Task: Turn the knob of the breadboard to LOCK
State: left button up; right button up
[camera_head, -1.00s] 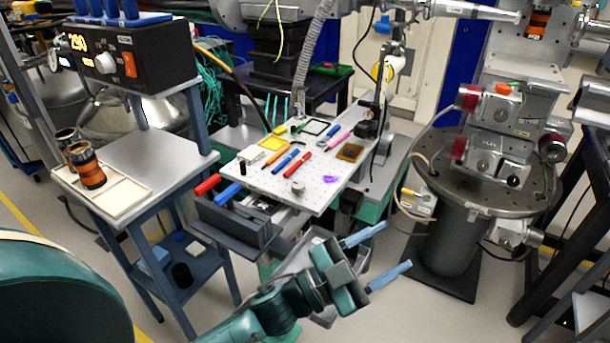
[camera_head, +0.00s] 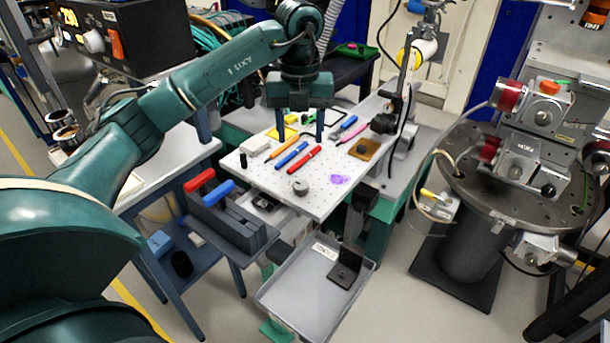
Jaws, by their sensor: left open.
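The breadboard (camera_head: 268,180) is a pale perforated plate in the middle of the view. A small grey round knob (camera_head: 300,187) stands near its front edge; I cannot read any LOCK marking or tell how it is turned. My left gripper (camera_head: 300,136) is open and points down over the rear part of the breadboard, behind the knob and apart from it. Whether the fingertips touch the board is unclear. My right gripper is not in view.
Red (camera_head: 304,160) and blue (camera_head: 292,155) pens, an orange pen (camera_head: 284,147) and an amber square (camera_head: 364,149) lie on the breadboard. A dark rack with red and blue handles (camera_head: 232,226) stands at front left. A grey tray (camera_head: 300,292) lies in front, below the board.

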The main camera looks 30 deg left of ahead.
aim_at(301, 185)
pick_arm(q)
notch_tip(301, 185, down, 13)
dwell(0.4)
jog(key=shift+c, duration=0.2)
jog(key=c, duration=0.9)
jog(key=shift+c, duration=0.2)
